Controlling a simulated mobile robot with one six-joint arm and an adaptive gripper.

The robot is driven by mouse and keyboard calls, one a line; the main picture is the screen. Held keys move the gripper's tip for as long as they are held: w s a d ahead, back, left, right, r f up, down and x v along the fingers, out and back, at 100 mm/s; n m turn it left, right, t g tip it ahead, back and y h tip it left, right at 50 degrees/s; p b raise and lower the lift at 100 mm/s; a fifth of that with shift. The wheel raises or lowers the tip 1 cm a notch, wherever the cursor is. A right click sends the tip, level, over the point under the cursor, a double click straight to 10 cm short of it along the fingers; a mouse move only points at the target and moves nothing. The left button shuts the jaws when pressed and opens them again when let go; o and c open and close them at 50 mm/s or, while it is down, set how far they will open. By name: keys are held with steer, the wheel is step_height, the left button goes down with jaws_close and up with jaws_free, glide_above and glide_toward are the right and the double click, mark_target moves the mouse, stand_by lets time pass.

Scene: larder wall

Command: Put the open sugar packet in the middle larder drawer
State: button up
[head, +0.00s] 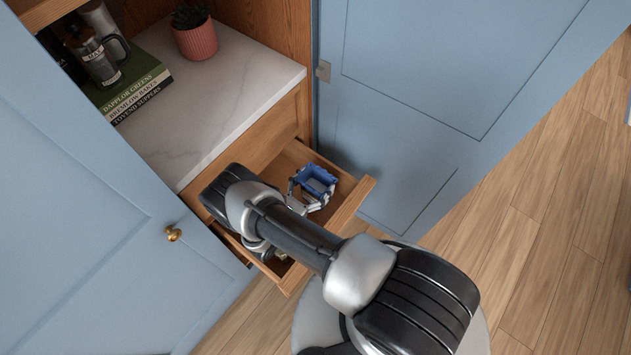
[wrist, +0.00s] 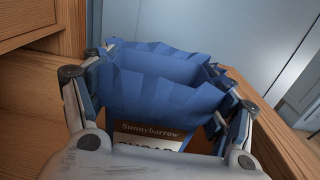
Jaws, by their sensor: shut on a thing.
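The open sugar packet (head: 318,179) is blue with a ragged open top and stands roughly upright inside the pulled-out wooden drawer (head: 355,203). In the wrist view the packet (wrist: 160,85) shows its open mouth and a brown "Sunnybarrow" label. My gripper (head: 308,193) is shut on the packet, with a finger on each side of it; the gripper (wrist: 165,115) also shows in the wrist view. The packet's lower part is hidden, so I cannot tell whether it touches the drawer floor.
A marble shelf (head: 225,85) lies above the drawer, with a pink plant pot (head: 196,40), books (head: 132,92) and a mug. Blue doors stand open at the left (head: 90,220) and right (head: 420,70). Wooden floor (head: 540,240) is clear at the right.

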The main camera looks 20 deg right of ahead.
steer(key=shift+f, duration=0.4)
steer(key=o, duration=1.8)
steer(key=shift+o, duration=0.2)
steer(key=shift+r, duration=0.1)
